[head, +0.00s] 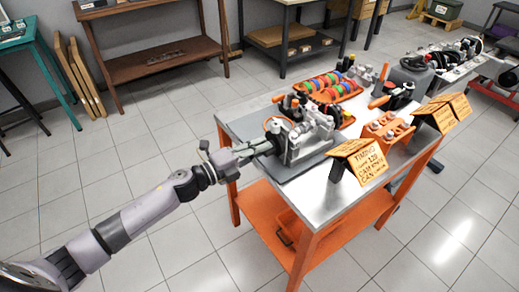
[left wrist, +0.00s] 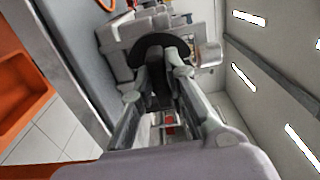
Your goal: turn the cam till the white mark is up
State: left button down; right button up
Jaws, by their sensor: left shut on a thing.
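The grey engine block (head: 308,143) stands on a dark mat at the left end of the orange-framed workbench. My left gripper (head: 264,147) reaches in from the left to the near-left end of the block. In the left wrist view the left gripper (left wrist: 164,72) is shut on a part at the middle of a black round wheel (left wrist: 145,46) on the block's end. I take this wheel to be the cam's end; its middle is hidden by the fingers. I cannot make out a white mark in either view. My right gripper is not in view.
Orange trays with red, green and blue parts (head: 330,86) stand behind the block. The bench's bare metal top (head: 318,190) is free at the front. Brown shelves (head: 160,60) stand behind.

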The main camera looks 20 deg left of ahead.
pick_arm(q)
jog(key=shift+f, duration=0.1)
jog(key=c, duration=1.6)
grip_release()
jog(key=v, duration=1.2)
jog(key=shift+a, duration=0.1)
